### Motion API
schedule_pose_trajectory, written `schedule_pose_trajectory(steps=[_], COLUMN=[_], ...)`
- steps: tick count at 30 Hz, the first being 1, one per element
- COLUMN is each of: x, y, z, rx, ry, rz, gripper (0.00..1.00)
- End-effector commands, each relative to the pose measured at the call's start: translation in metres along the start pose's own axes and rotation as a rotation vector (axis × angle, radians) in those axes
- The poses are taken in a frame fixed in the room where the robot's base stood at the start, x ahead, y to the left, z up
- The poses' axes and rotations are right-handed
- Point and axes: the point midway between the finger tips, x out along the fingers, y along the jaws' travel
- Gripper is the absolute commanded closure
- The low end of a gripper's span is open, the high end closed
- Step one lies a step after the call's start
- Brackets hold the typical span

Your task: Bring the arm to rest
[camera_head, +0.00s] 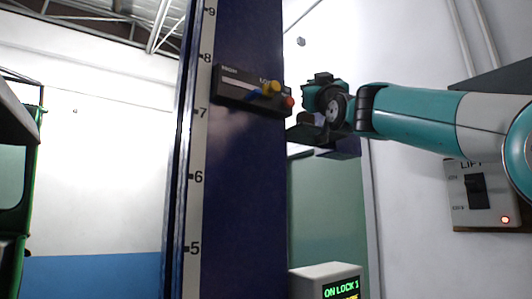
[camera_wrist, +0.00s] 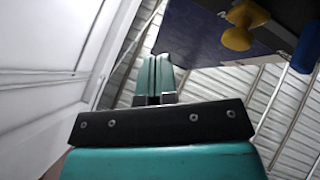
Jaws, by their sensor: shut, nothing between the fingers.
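My arm reaches in from the right in the head view, and my gripper (camera_head: 303,127) is at its left end, beside the dark blue lift post (camera_head: 245,180). The gripper is just right of the control box (camera_head: 240,88) on that post, which carries a yellow knob, a blue lever and a red knob. In the wrist view my gripper's teal fingers (camera_wrist: 154,75) are together with nothing between them. The yellow knob (camera_wrist: 237,38) and the blue lever (camera_wrist: 306,45) show at the upper right there, apart from the fingers.
A lift switch box (camera_head: 478,195) with a black switch and a lit red lamp hangs on the right wall, below my arm. A display unit (camera_head: 328,281) reading "ON LOCK 1" stands at the bottom. A green-framed vehicle part (camera_head: 30,190) is at the far left.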

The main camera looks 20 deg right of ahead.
Motion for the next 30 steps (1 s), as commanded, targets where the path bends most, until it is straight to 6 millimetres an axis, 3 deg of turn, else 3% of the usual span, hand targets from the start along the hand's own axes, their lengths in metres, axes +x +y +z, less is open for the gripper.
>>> schedule_pose_trajectory(steps=[8, 11, 14, 17, 21, 26, 30], x=[-0.006, -0.024, -0.060, -0.111, -0.195, -0.306, -0.412], y=[-0.008, -0.033, -0.073, -0.117, -0.171, -0.220, -0.248], z=[0.010, 0.040, 0.086, 0.133, 0.186, 0.232, 0.258], rx=[0.011, 0.046, 0.100, 0.156, 0.221, 0.276, 0.302], ry=[-0.028, -0.118, -0.269, -0.447, -0.690, -0.968, -1.209], rz=[-0.022, -0.091, -0.205, -0.334, -0.505, -0.691, -0.846], gripper=[1.00, 1.00, 1.00, 1.00, 1.00, 1.00, 1.00])
